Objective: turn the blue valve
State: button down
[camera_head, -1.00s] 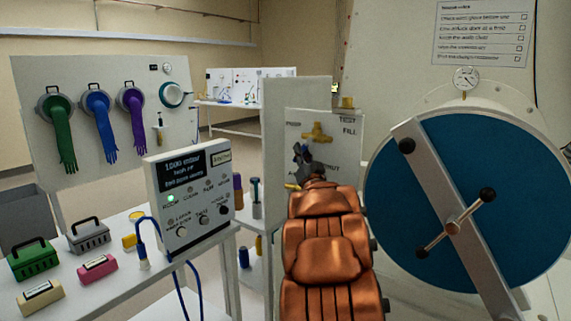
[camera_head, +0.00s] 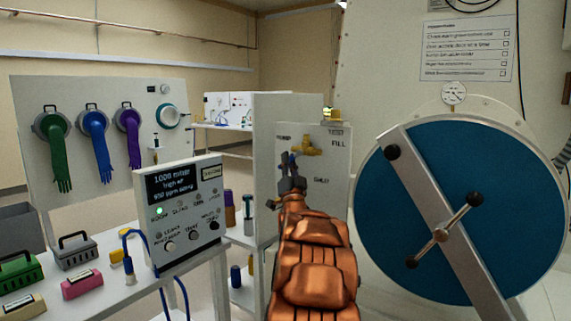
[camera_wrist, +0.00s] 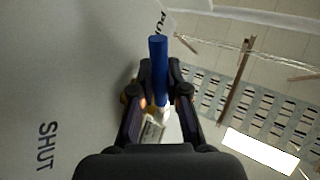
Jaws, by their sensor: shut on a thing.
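The blue valve's handle (camera_wrist: 159,72) shows in the wrist view as a blue bar between my two fingers, its end sticking out past them. In the head view a small blue part of the handle (camera_head: 292,159) stands roughly upright at my fingertips. My gripper (camera_head: 291,178) is shut on the handle, and it also shows in the wrist view (camera_wrist: 158,98). The white valve panel (camera_head: 328,185) behind it carries the labels TEST, FILL and SHUT. The valve's body is largely hidden by my gripper and arm.
A yellow valve (camera_head: 306,147) sits on the panel just right of and above my gripper. A large blue round door (camera_head: 400,235) with a bar and spoked handle stands close on the right. A control box (camera_head: 185,210) stands on the table at left.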

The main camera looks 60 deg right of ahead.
jog(key=shift+s, duration=0.1)
jog(key=c, duration=1.2)
grip_release()
jog(key=shift+o, duration=0.2)
jog(key=v, duration=1.2)
